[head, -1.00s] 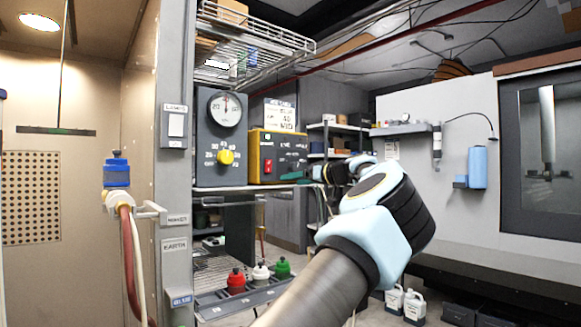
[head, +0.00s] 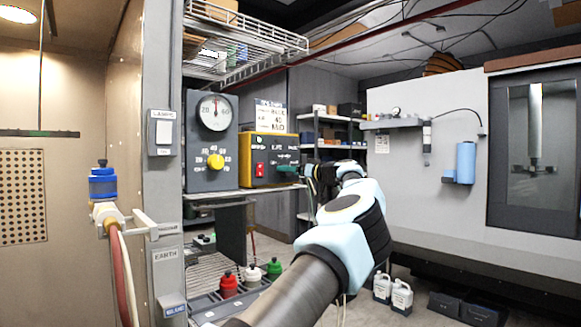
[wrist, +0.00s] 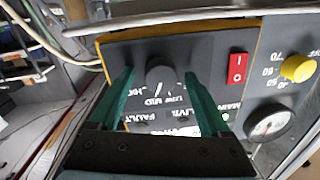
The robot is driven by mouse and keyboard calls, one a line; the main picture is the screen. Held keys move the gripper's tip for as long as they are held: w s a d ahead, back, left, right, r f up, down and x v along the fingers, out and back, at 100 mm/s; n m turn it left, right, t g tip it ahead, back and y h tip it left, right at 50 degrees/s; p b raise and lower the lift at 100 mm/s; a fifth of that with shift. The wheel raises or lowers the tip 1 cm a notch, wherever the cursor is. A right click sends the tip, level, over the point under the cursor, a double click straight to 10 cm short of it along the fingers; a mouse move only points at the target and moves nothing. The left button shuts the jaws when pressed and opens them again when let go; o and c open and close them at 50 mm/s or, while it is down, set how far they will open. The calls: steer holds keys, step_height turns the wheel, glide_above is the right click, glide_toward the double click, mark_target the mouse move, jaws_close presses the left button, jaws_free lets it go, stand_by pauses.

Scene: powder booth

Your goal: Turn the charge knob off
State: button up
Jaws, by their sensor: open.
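The charge unit is a yellow-edged box with a dark face (head: 262,150); its face fills the middle of the wrist view, with the lettering upside down. A dark round knob (wrist: 160,70) stands on that face beside white scale marks and lettering. My gripper (wrist: 159,78) is open, its two green fingers on either side of the knob with gaps showing. I cannot tell the knob's setting. In the head view my gripper (head: 288,169) is at the right part of the box face and the knob is hidden.
A red rocker switch (wrist: 237,68) sits on the same face, close to one finger. The neighbouring grey panel has a yellow knob (head: 215,161) and a round gauge (head: 214,113). Red, white and green-capped bottles (head: 229,285) stand below. A wire rack (head: 245,40) hangs above.

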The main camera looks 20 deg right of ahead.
steer(key=shift+w+a, duration=0.1)
steer(key=shift+w, duration=0.1)
jaws_close()
stand_by(0.6)
